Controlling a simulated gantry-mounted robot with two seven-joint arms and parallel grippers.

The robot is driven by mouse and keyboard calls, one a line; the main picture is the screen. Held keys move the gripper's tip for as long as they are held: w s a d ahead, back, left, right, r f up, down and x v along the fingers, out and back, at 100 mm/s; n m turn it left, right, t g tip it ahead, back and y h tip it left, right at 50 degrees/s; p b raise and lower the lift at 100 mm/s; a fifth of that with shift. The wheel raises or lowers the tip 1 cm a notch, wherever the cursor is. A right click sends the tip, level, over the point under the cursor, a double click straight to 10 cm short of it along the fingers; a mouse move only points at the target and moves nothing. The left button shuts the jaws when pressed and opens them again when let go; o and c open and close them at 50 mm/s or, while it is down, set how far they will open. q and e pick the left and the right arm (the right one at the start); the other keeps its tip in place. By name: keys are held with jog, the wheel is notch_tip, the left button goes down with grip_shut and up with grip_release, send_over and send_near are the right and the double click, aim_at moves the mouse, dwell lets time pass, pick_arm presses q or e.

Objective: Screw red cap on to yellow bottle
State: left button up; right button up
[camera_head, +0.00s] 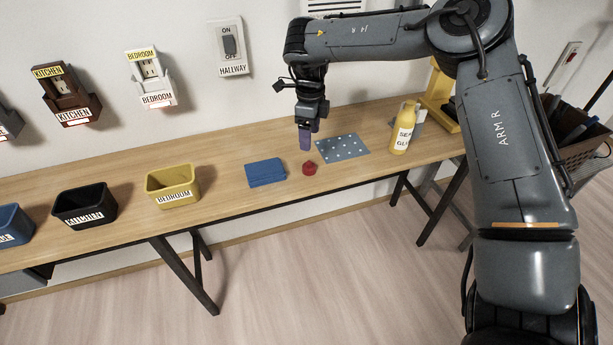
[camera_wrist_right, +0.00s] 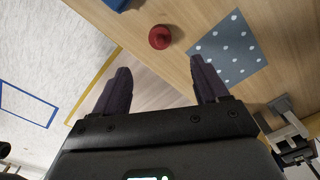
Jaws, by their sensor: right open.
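The red cap (camera_head: 309,168) lies on the wooden table near its front edge. It also shows in the right wrist view (camera_wrist_right: 159,37), beyond the fingertips and apart from them. The yellow bottle (camera_head: 403,128) stands upright on the table further right, with a white label partly reading "SEA GL". My right gripper (camera_head: 305,138) points down above the table close to the cap, at its upper left in the head view. In the right wrist view the right gripper (camera_wrist_right: 160,78) has its two dark fingers spread wide with nothing between them. My left gripper is not seen.
A blue dotted sheet (camera_head: 343,148) lies between cap and bottle. A blue block (camera_head: 265,172) lies left of the cap. Yellow (camera_head: 172,185) and black (camera_head: 84,205) bins stand further left. A yellow stand (camera_head: 438,97) is behind the bottle.

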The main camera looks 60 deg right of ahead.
aim_at(308, 161)
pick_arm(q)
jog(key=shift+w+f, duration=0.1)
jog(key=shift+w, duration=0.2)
pick_arm(e)
jog(key=shift+d+f, duration=0.1)
jog(key=shift+f, duration=0.2)
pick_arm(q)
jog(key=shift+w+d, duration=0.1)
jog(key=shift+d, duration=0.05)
pick_arm(e)
jog(key=shift+w+f, duration=0.1)
jog(key=shift+w, duration=0.05)
pick_arm(q)
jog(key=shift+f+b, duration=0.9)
jog(key=shift+b, duration=0.05)
pick_arm(e)
jog(key=shift+f, duration=2.7)
jog(key=shift+w+f+b, duration=0.1)
jog(key=shift+f+b, duration=1)
jog(key=shift+f, duration=1.5)
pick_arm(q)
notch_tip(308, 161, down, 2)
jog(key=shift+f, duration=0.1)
pick_arm(e)
jog(key=shift+c, duration=0.3)
